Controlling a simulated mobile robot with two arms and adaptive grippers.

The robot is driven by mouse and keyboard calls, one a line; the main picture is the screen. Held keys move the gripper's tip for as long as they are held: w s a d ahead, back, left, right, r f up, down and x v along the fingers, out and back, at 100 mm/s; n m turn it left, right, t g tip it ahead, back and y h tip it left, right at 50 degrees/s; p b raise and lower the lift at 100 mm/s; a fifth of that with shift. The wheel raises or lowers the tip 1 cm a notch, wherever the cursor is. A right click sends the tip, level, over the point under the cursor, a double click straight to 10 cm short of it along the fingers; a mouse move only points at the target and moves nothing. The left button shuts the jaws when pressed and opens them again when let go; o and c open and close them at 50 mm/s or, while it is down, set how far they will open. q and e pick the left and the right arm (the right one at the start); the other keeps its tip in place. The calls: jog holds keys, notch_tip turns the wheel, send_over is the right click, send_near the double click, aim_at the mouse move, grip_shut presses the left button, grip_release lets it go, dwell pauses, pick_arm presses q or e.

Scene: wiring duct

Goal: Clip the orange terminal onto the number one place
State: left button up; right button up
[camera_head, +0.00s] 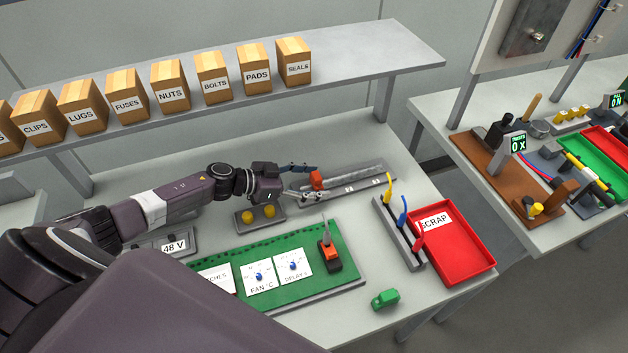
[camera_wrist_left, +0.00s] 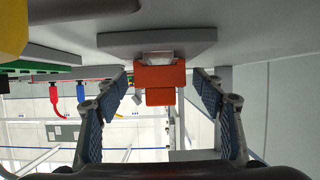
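A small orange terminal (camera_head: 316,180) sits at the left end of the grey rail (camera_head: 366,172) with white number labels, too small to read. My left gripper (camera_head: 311,182) reaches in from the left, its two fingers apart on either side of the terminal. In the left wrist view the orange terminal (camera_wrist_left: 160,76) lies between the open fingertips (camera_wrist_left: 161,88), with a narrow gap visible on each side. The terminal meets a grey bar (camera_wrist_left: 158,44) there. My right gripper is not in view.
A green board (camera_head: 300,292) with dials and an orange-black switch (camera_head: 329,256) lies in front of the rail. A rack with yellow, blue and red handles (camera_head: 402,229) and a red scrap tray (camera_head: 458,243) stand right.

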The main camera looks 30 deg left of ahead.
pick_arm(q)
jog(key=shift+r, duration=0.1)
jog(key=v, duration=1)
jog(key=shift+s+a, duration=0.15)
jog(key=shift+s, duration=0.15)
jog(key=shift+s+a+r, duration=0.35)
jog(key=shift+s+a, duration=0.05)
jog(key=shift+s, duration=0.05)
